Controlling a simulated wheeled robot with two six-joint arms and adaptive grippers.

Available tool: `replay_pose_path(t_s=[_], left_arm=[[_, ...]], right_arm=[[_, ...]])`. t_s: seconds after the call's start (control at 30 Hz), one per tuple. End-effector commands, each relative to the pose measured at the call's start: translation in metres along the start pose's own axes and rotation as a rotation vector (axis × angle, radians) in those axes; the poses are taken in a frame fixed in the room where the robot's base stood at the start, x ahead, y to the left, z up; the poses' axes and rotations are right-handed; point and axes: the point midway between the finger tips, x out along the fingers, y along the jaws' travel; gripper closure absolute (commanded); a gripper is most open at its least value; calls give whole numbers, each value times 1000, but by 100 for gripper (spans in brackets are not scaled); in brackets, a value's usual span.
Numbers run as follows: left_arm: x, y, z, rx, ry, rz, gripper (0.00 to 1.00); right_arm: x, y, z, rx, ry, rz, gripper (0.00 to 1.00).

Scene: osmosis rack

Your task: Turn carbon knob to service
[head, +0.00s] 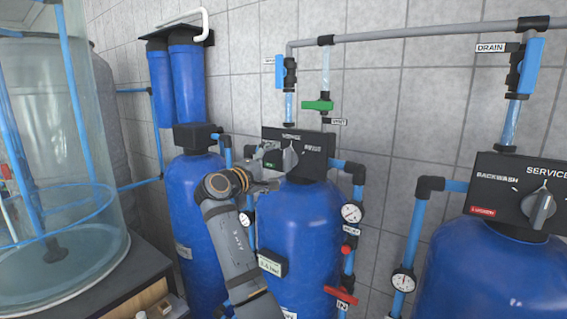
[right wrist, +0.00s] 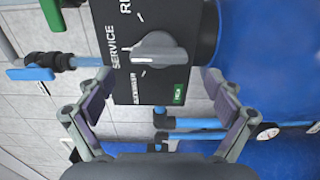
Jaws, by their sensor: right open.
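The middle blue tank has a black control panel (head: 318,146) with a grey knob (head: 290,158) and a green label whose text I cannot read. In the right wrist view the knob (right wrist: 158,54) shows large, its bar lying roughly crosswise in the picture. The words SERVICE and BACKWASH stand left of and below it there. The exact pointing of the knob is hard to tell. My right gripper (right wrist: 158,84) is open, its two fingers spread apart short of the panel. Nothing is between them, and they appear clear of the knob. My left gripper is not in view.
A second panel (head: 505,186) with a red label and its own grey knob (head: 538,209) is on the right tank. Pipes, a gauge (head: 352,213), red valves (head: 341,295) and a green valve (head: 318,105) surround the middle tank. A clear tank (head: 60,150) stands at left.

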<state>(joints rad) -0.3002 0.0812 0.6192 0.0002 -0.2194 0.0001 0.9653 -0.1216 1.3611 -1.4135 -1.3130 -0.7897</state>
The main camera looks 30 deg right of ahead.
Motion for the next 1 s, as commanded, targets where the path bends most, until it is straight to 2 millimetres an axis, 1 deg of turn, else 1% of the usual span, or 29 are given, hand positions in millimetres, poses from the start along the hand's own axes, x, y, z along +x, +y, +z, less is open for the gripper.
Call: replay_pose_path(t_s=[0.03,0.13,0.2,0.33,0.47,0.87,0.93,0.97,1.0], left_arm=[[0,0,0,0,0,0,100],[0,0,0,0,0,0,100],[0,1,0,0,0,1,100],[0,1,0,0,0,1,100],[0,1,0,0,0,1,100],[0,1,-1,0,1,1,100],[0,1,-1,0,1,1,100],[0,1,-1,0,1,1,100],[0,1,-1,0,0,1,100]], right_arm=[[-14,-1,-2,1,5,-4,8],[-36,-2,-2,1,4,-4,8],[-49,-1,-1,1,3,-4,8],[-64,-1,-1,-1,1,-1,8],[-69,-1,0,-2,0,0,8],[-69,0,0,-1,0,0,8],[-67,-7,0,2,2,-9,8],[-66,-13,1,7,5,-20,8],[-62,-28,3,16,11,-44,8]])
